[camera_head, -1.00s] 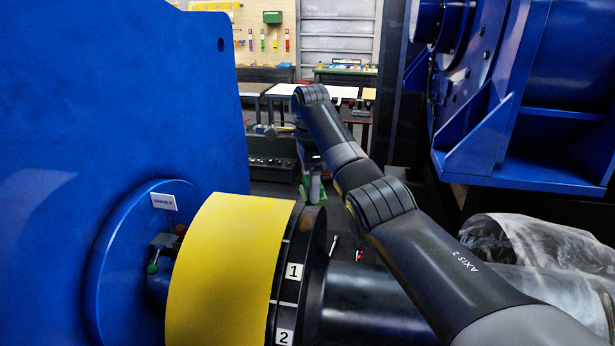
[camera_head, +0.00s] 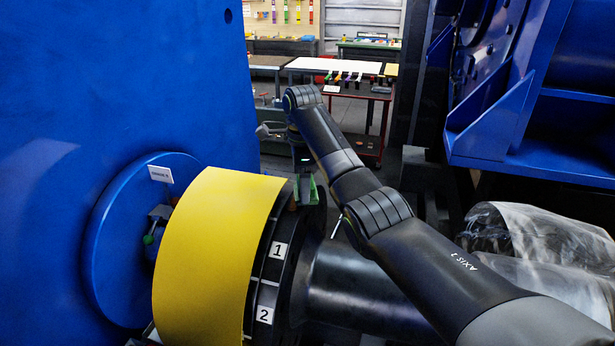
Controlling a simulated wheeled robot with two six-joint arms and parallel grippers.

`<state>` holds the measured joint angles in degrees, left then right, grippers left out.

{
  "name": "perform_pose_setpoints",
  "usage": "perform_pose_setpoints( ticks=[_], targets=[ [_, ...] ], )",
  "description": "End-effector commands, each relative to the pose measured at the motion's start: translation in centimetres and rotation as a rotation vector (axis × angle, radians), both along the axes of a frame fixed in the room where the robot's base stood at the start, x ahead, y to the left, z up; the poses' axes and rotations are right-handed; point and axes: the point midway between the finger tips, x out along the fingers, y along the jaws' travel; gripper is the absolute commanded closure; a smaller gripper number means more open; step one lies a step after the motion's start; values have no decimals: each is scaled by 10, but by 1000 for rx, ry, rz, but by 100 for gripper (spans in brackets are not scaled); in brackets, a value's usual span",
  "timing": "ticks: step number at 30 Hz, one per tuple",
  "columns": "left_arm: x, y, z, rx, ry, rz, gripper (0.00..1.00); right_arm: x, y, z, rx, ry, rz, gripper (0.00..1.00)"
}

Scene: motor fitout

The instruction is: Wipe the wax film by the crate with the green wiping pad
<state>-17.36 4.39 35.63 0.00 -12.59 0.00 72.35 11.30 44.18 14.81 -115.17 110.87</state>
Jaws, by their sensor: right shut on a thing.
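My right arm comes in from the lower right and reaches to the middle of the view. Its gripper (camera_head: 306,184) points down behind the black ring of the yellow-banded drum and is shut on the green wiping pad (camera_head: 314,191). Only a small green part of the pad shows; the rest is hidden by the ring and the gripper. I cannot make out the wax film or the crate. My left gripper is not in view.
A large blue housing (camera_head: 110,80) fills the left, with the yellow band (camera_head: 210,250) in front of it. Another blue machine (camera_head: 570,120) stands at upper right above clear plastic sheeting (camera_head: 540,245). Work tables (camera_head: 330,67) stand at the back.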

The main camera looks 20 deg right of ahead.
Motion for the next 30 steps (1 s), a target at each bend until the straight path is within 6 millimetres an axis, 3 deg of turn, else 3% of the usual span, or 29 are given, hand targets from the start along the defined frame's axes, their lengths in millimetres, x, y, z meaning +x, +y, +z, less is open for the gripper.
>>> perform_pose_setpoints(
  ticks=[5, 30],
  targets=[
    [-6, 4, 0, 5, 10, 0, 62, 0, 0, 0, 0, 0, 0, 46],
    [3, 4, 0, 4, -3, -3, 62, 0, 0, -10, 0, 1, 0, 46]
  ],
)
